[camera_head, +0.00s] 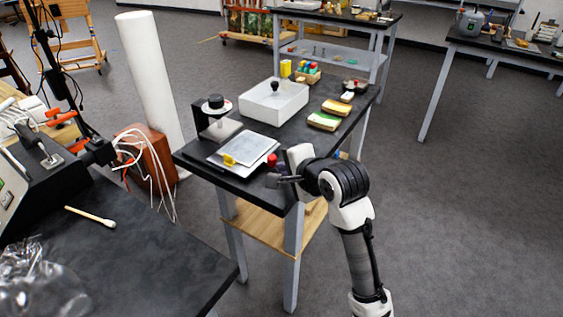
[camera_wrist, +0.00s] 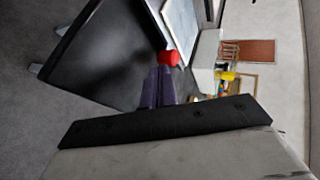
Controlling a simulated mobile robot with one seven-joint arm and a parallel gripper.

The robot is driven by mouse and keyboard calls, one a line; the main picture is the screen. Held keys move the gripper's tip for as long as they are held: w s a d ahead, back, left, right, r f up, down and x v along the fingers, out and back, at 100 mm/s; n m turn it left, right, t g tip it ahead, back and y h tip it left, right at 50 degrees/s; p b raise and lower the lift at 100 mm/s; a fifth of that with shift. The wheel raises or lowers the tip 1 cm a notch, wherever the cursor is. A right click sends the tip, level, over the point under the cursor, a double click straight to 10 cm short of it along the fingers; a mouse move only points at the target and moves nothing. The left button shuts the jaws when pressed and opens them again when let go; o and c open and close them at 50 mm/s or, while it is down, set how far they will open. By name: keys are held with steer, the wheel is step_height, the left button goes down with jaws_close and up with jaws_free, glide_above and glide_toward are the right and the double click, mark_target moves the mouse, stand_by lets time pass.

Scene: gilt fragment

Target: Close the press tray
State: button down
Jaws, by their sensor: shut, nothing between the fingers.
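The press (camera_head: 219,129), with a dark round knob on top, stands at the left of the dark table. In front of it lies a flat tray with a pale grey plate (camera_head: 252,147), which seems to be the press tray, drawn out from the press. A red knob (camera_head: 272,160) sits at its right corner; it also shows in the wrist view (camera_wrist: 168,58). My gripper (camera_head: 280,180) is shut and empty, just in front of the red knob. In the wrist view its dark fingertips (camera_wrist: 159,84) are close to the knob; I cannot tell whether they touch.
A yellow piece (camera_head: 229,160) lies at the tray's front left. A white open box (camera_head: 273,101) stands behind, with sponge-like blocks (camera_head: 323,121) to its right. The table's front edge is close to my gripper. The floor (camera_head: 450,220) to the right is clear.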

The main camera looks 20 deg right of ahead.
mark_target(249, 153)
steer(key=shift+w+a, duration=0.15)
steer(key=shift+w, duration=0.6)
steer(key=shift+r, duration=0.1)
steer(key=shift+w+a+r+p, duration=0.4)
steer(key=shift+r+p, duration=0.2)
steer(key=shift+p, duration=0.35)
steer(key=shift+w+a+r+p, duration=0.3)
steer(key=shift+w+p, duration=0.25)
steer(key=shift+p, duration=0.35)
steer(key=w+a+p, duration=0.1)
steer(key=p, duration=0.1)
steer(key=shift+w+f+p, duration=0.1)
steer(key=shift+f+p, duration=0.3)
steer(key=shift+w+a+f+p, duration=0.3)
steer(key=shift+w+a+p, duration=0.3)
steer(key=shift+w+p, duration=0.1)
steer(key=shift+w+a+f+p, duration=0.25)
steer(key=shift+w+a+p, duration=0.35)
steer(key=shift+w+p, duration=0.1)
steer(key=shift+s, duration=0.1)
